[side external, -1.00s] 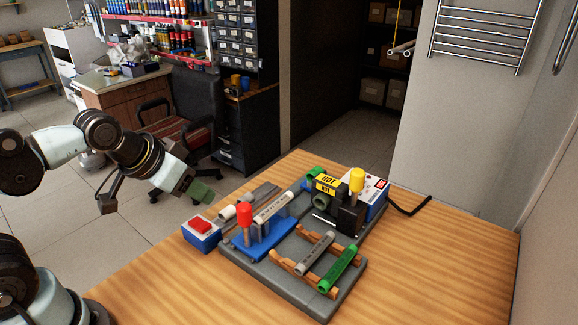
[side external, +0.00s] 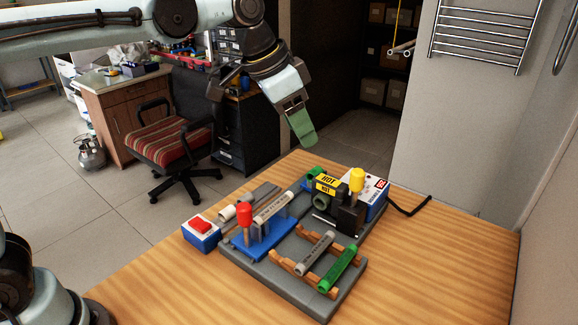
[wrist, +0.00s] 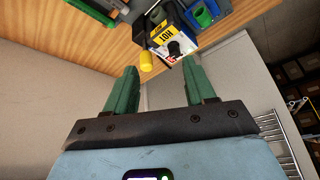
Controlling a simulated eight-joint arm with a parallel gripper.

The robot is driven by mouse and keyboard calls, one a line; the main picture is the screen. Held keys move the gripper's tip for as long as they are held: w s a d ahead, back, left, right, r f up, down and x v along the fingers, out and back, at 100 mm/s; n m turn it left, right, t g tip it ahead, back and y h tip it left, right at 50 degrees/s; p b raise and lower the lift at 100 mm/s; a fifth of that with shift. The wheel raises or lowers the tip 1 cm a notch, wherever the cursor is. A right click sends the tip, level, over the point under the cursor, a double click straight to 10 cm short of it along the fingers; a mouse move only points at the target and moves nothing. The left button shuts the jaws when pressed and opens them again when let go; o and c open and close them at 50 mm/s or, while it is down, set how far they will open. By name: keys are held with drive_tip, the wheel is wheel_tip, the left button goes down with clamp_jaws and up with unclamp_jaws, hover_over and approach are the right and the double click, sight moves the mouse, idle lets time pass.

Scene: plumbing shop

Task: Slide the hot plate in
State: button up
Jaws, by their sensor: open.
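The hot plate unit (side external: 350,217) stands at the far right of the grey base on the bench. It is a dark block with a yellow HOT label (side external: 328,182), a yellow knob (side external: 357,179) on a post and a white and blue box (side external: 375,190) behind. In the wrist view the yellow knob (wrist: 146,61) and the HOT label (wrist: 163,38) show ahead of the fingers. My gripper (side external: 302,135) hangs in the air above and beyond the bench's far edge, apart from everything. Its green fingers are open and empty in the wrist view (wrist: 156,85).
A blue clamp with a red knob (side external: 245,215) holds a grey pipe (side external: 273,208). A grey pipe (side external: 316,252) and a green pipe (side external: 339,268) lie on wooden rests. A black cable (side external: 410,207) runs right. The bench (side external: 440,270) is clear at right.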

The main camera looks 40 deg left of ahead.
drive_tip(key=m, duration=0.2)
approach(356, 171)
drive_tip(key=a, duration=0.2)
drive_tip(key=d+g, duration=0.1)
drive_tip(key=shift+h, duration=0.3)
drive_tip(key=x, duration=1.1)
drive_tip(key=shift+w+d, duration=0.25)
drive_tip(key=shift+w, duration=0.2)
clamp_jaws()
